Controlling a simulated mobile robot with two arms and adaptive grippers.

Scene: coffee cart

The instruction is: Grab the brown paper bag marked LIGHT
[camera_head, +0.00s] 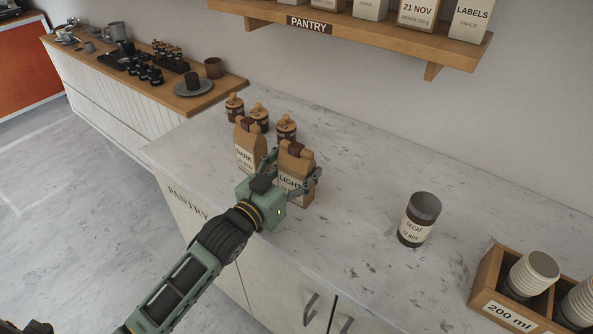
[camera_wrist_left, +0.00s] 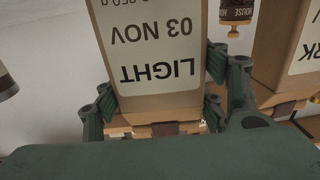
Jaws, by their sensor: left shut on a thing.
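The brown paper bag marked LIGHT (camera_head: 296,162) stands upright on the marble counter in the head view. Its label reads LIGHT, 03 NOV in the left wrist view (camera_wrist_left: 160,50), where it appears upside down. My left gripper (camera_head: 292,178) is shut on the LIGHT bag, with fingers on both of its sides. In the left wrist view the fingers (camera_wrist_left: 158,108) press against the bag's sides. A similar bag marked DARK (camera_head: 247,150) stands just to the left, close to the gripper's left finger. My right gripper is not clearly in view.
Several small jars with wooden lids (camera_head: 259,116) stand behind the bags. A DECAF jar (camera_head: 418,222) stands to the right, and a wooden box marked 200 ml (camera_head: 508,318) holds cups. The counter (camera_head: 365,185) between the LIGHT bag and the DECAF jar is clear. A pantry shelf (camera_head: 350,30) hangs above.

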